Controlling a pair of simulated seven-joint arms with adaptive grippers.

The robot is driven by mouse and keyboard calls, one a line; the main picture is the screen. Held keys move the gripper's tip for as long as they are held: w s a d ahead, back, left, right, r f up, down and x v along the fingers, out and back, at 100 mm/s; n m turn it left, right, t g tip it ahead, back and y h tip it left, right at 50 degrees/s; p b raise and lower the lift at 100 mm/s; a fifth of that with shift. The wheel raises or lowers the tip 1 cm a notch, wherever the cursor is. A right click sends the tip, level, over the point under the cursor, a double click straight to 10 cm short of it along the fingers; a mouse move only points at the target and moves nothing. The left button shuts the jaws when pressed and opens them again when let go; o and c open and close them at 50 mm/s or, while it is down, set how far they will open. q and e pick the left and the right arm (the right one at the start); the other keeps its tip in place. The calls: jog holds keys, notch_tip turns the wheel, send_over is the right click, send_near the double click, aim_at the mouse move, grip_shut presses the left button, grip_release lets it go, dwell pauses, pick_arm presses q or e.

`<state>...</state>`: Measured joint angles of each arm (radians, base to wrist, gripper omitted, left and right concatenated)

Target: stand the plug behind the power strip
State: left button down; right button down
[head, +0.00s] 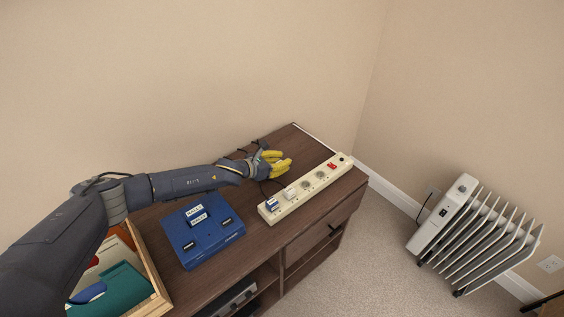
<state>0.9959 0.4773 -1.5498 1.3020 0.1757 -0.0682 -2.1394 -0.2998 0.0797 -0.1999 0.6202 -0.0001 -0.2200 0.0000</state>
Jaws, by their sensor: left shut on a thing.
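My left gripper (279,163), with yellow fingers, is low over the dresser top, behind the power strip as seen here. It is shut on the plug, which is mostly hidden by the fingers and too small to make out. A dark cord shows near the gripper. The cream power strip (318,179) lies slantwise along the front edge of the dresser. It has a red switch near its far end. A white plug (289,192) and a blue-and-white one (272,204) sit at its near-left end. My right gripper is out of view.
A blue box (203,230) with labels sits on the dresser (252,250), left of the strip. A wooden crate (150,270) holding teal and blue things is at the lower left. The wall stands close behind. A white radiator (470,235) is on the floor at right.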

pick_arm(q)
jog(key=shift+f, duration=0.15)
jog(key=c, duration=1.2)
grip_release()
jog(key=shift+f, duration=0.1)
jog(key=v, duration=1.2)
